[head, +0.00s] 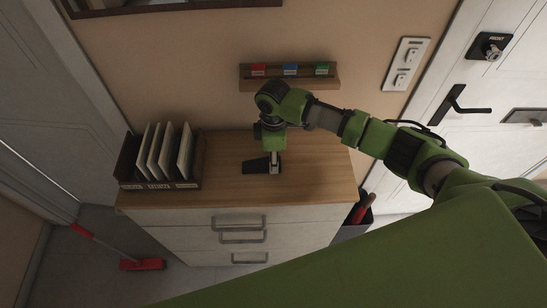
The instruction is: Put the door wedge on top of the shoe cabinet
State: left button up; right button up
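The black door wedge (256,166) is at the middle of the wooden top of the shoe cabinet (327,180), seen in the head view. It seems to lie flat on the top, though a small gap beneath it cannot be ruled out. My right gripper (275,166) points down at the wedge's right end, its fingertips touching or very close to it. The fingers and part of the wedge overlap, so whether they grip it is unclear. My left gripper is not in view.
A dark file rack (128,166) with several upright folders stands on the cabinet's left end. A wall shelf (290,84) with small coloured items hangs behind. A red-headed broom (141,265) is on the floor left, and a dark bin (352,225) stands right. The top's right part is clear.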

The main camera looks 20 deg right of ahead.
jog(key=shift+o, duration=1.3)
jog(key=shift+r, duration=0.1)
notch_tip(320, 180, up, 12)
jog(key=b, duration=0.2)
jog(key=shift+b, duration=0.4)
